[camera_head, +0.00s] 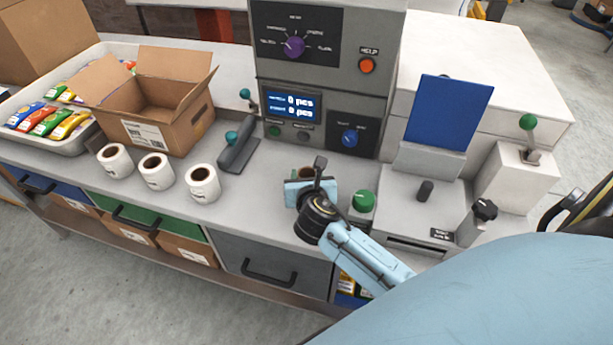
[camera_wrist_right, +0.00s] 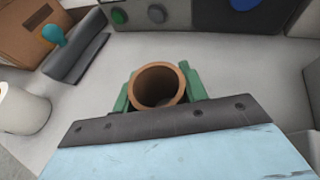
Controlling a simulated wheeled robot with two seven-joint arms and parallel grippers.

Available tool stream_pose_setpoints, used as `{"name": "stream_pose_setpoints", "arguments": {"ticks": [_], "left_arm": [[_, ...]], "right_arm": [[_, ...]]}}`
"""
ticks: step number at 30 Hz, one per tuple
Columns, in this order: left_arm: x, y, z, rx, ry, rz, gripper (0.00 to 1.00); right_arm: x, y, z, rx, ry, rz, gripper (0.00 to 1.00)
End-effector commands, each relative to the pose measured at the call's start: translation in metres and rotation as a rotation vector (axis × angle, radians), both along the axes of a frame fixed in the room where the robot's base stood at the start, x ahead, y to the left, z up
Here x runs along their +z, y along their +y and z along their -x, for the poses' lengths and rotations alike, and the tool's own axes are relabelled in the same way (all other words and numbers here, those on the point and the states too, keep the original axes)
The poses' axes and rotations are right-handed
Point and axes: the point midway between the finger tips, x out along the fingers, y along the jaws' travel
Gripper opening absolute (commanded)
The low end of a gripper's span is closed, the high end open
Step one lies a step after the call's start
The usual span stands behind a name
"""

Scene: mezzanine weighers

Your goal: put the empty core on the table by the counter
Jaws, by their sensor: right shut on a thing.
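The empty core (camera_wrist_right: 158,84) is a short brown cardboard tube, open at the top. It stands upright between the green fingers of my right gripper (camera_wrist_right: 156,92), which is shut on it. In the head view the core (camera_head: 306,173) shows only as a small brown patch behind my right gripper (camera_head: 309,182). The gripper is over the grey table (camera_head: 245,205), in front of the counter (camera_head: 318,85), a grey machine whose display reads 0 pcs. I cannot tell whether the core touches the table top. My left gripper is not in view.
White label rolls (camera_head: 157,171) stand at the left, before an open cardboard box (camera_head: 160,100) and a tray (camera_head: 85,133) of coloured packets. A green knob (camera_head: 363,201) and a printer-like unit (camera_head: 418,210) stand close on the right.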

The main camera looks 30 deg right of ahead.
Motion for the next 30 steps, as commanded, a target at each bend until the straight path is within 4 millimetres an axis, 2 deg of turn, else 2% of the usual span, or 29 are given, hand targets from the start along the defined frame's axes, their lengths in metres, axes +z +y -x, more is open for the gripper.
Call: {"name": "stream_pose_setpoints", "arguments": {"ticks": [6, 7, 12, 22, 26, 30], "left_arm": [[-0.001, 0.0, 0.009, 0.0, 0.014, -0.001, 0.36], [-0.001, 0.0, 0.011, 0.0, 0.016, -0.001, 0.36], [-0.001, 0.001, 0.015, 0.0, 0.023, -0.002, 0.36], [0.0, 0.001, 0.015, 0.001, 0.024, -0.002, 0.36], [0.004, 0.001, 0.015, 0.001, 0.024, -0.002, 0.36], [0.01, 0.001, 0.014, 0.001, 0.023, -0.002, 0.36]], "right_arm": [[-0.003, 0.0, 0.0, 0.002, 0.001, 0.001, 0.21], [-0.003, 0.0, 0.0, 0.001, 0.0, 0.0, 0.45], [-0.003, 0.0, 0.0, 0.001, 0.0, 0.0, 0.64], [0.002, 0.0, 0.0, 0.0, -0.001, 0.0, 0.64], [0.008, 0.008, 0.015, 0.003, 0.001, -0.001, 0.64], [0.02, 0.021, 0.04, 0.003, 0.003, -0.002, 0.64]]}}
